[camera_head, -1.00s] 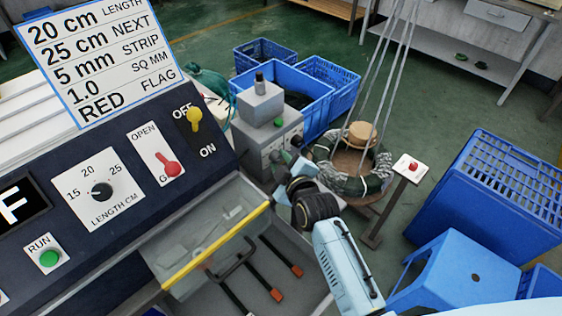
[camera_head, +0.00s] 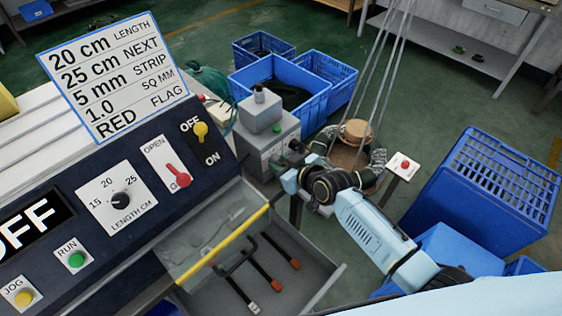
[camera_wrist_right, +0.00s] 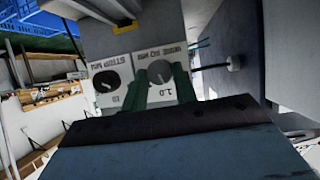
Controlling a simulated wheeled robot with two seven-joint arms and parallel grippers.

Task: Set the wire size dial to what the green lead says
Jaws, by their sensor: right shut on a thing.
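In the right wrist view the wire size dial (camera_wrist_right: 160,72), marked WIRE SQ MM, is a round grey knob on a white plate, seen upside down. My right gripper (camera_wrist_right: 160,80) has its two dark green fingers shut on the knob, one at each side. A 1.0 mark shows between the fingers; the pointer is too blurred to read. In the head view my right gripper (camera_head: 292,178) is at the grey machine (camera_head: 265,140), its fingertips hardly visible. A green bundle (camera_head: 208,82) lies behind the panel; I cannot tell whether it is the green lead. My left gripper is not in view.
The strip dial (camera_wrist_right: 106,81) sits close beside the wire dial. A card (camera_head: 115,72) reads 1.0 SQ MM. The control panel (camera_head: 60,175) and the drawer-like tray (camera_head: 320,270) lie left of my arm. A wire coil (camera_head: 350,150) stands behind it; blue crates (camera_head: 495,190) are at right.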

